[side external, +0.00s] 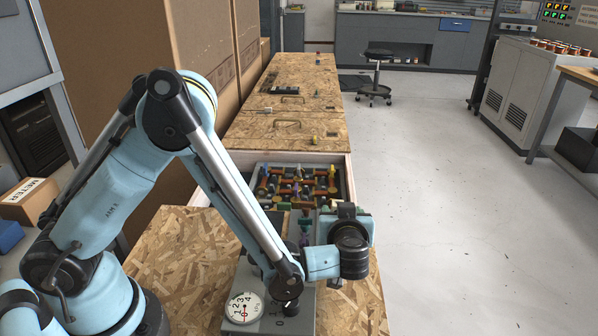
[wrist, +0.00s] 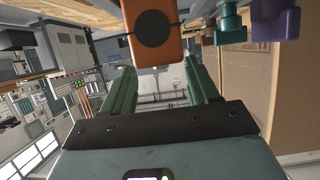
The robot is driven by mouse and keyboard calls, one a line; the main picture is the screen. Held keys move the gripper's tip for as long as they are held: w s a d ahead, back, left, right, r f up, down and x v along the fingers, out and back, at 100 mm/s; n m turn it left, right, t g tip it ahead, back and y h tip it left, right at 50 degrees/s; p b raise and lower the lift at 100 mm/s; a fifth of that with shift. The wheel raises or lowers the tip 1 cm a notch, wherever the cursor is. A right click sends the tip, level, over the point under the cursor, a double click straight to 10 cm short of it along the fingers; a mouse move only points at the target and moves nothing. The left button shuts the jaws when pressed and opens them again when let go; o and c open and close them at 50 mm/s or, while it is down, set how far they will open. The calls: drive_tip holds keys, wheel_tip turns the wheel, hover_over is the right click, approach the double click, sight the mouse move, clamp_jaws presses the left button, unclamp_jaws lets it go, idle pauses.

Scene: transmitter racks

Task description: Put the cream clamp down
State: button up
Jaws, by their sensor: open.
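I cannot make out a cream clamp in either view. My gripper (wrist: 158,68) shows two green fingers standing apart in the wrist view, with no object visibly held between them. An orange block (wrist: 153,45) with a black disc is just beyond the fingertips; whether it touches them I cannot tell. In the side external view my wrist is low over the near chipboard top, right of the grey dial box (side external: 243,308), and my fingers are mostly hidden there.
A wooden-rimmed drawer (side external: 349,185) full of small coloured parts lies just beyond my wrist. A teal knob (wrist: 232,28) and a purple knob (wrist: 275,20) show in the wrist view. Tall cardboard boxes (side external: 190,60) stand at the left.

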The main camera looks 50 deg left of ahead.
sight(333, 210)
drive_tip(key=x, duration=0.5)
drive_tip(key=shift+a, duration=0.2)
drive_tip(key=shift+s, duration=0.1)
clamp_jaws()
